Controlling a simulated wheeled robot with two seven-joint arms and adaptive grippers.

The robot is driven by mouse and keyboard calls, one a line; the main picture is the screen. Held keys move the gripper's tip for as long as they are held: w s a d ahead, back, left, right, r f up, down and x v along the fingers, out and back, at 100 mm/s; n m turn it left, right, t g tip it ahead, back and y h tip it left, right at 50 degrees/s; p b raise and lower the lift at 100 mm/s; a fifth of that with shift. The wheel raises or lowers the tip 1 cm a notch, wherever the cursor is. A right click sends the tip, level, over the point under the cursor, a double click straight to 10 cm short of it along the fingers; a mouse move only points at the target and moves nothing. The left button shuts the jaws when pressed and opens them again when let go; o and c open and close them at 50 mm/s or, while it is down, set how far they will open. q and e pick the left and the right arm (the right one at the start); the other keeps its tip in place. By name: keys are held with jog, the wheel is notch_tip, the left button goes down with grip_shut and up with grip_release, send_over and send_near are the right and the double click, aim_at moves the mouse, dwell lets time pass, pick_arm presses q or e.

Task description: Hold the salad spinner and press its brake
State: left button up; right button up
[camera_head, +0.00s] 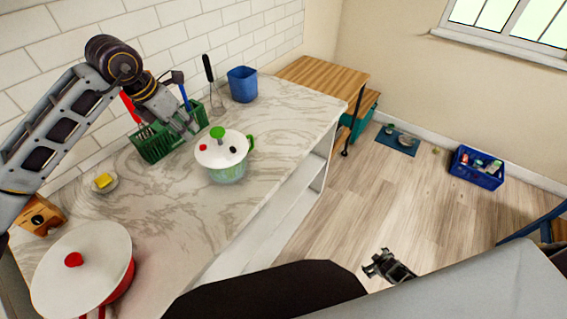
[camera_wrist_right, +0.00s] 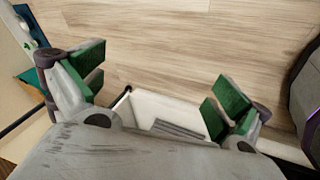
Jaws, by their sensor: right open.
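The salad spinner (camera_head: 222,172) stands upright on the marble counter, with a clear greenish bowl, a white lid, a green knob (camera_head: 217,132) and a green side handle (camera_head: 251,142). The lid carries a red button (camera_head: 203,147) and a dark button (camera_head: 233,150); I cannot tell which is the brake. My left gripper (camera_head: 188,126) is above the counter, left of the spinner and in front of the green rack; its finger opening is unclear. My right gripper (camera_head: 388,267) is low at the right, away from the spinner. In the right wrist view its green-padded fingers (camera_wrist_right: 158,86) are apart and empty.
A green rack (camera_head: 155,147) with utensils, a blue container (camera_head: 243,84) and a whisk (camera_head: 212,85) stand near the wall. A white-lidded red pot (camera_head: 84,270) and a butter dish (camera_head: 104,182) are nearer. The counter right of the spinner is clear.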

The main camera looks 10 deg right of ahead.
jog(key=w+r+n+t+y, duration=0.1)
jog(key=w+r+n+t, duration=0.3)
jog(key=w+r, duration=1.7)
jog(key=w+a+r+n+t+y, duration=0.1)
jog(key=w+a+r+t+y, duration=0.1)
jog(key=w+a+r, duration=0.4)
jog(key=s+a+r+n+y, duration=0.2)
jog(key=a+r+n, duration=0.4)
jog(key=a+r, duration=0.4)
jog(key=s+a+r+n+y, duration=0.2)
jog(key=a+r+n+y, duration=0.2)
jog(key=a+r, duration=0.6)
jog(key=s+a+r+n+t+y, duration=0.1)
jog(key=s+a+r+n+y, duration=0.1)
jog(key=a+r+n, duration=0.5)
jog(key=shift+s+a+r+n+y, duration=0.4)
jog(key=shift+a+r, duration=1.5)
jog(key=shift+a, duration=1.15)
jog(key=shift+w, duration=0.1)
jog(key=shift+w, duration=0.1)
